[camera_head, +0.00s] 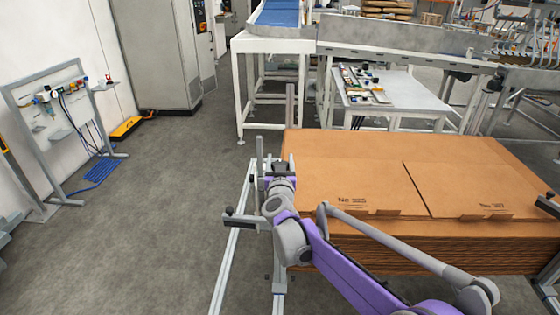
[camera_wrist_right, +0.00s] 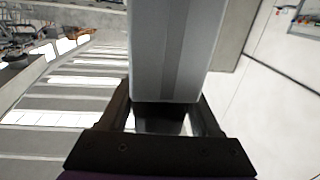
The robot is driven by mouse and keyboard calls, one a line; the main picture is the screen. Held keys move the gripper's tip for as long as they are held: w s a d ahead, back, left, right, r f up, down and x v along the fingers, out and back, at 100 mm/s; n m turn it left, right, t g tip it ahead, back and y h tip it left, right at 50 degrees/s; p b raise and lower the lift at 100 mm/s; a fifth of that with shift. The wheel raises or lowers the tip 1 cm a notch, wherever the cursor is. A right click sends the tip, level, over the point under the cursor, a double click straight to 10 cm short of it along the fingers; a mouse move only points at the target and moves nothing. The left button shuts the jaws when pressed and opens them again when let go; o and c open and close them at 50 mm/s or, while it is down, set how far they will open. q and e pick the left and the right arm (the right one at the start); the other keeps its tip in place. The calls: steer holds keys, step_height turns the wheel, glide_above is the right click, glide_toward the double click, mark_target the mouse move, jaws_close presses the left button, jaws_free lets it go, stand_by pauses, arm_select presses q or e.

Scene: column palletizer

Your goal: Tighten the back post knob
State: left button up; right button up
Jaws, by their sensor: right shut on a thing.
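My right gripper (camera_head: 272,167) is at the left edge of the cardboard stack, in front of the back post (camera_head: 290,103). In the right wrist view my right gripper (camera_wrist_right: 163,115) has its two dark fingers around a dark piece, which I take to be the back post knob (camera_wrist_right: 160,123). The grey post (camera_wrist_right: 172,50) stands right beyond it and fills the middle of that view. In the head view my gripper and wrist hide the knob. A nearer black knob (camera_head: 229,211) sits at the end of a grey bar to the left of my arm. My left gripper is not in view.
The stack of flat cardboard (camera_head: 370,165) lies to the right, close to my arm. Grey frame rails (camera_head: 231,262) run along the floor at its left. A white table (camera_head: 405,94) and conveyor (camera_head: 400,38) stand behind.

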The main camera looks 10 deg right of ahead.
steer(key=shift+d+f+m+g+h+b, duration=0.15)
steer(key=shift+m+g+h+b, duration=0.15)
steer(key=shift+m+h+b, duration=0.5)
steer(key=shift+s+d+h+b, duration=0.1)
steer(key=shift+h+b, duration=0.25)
steer(key=shift+h, duration=0.05)
steer(key=shift+r, duration=0.2)
steer(key=o, duration=1.4)
steer(key=v, duration=1)
steer(key=shift+s+b, duration=0.35)
steer(key=shift+b, duration=0.05)
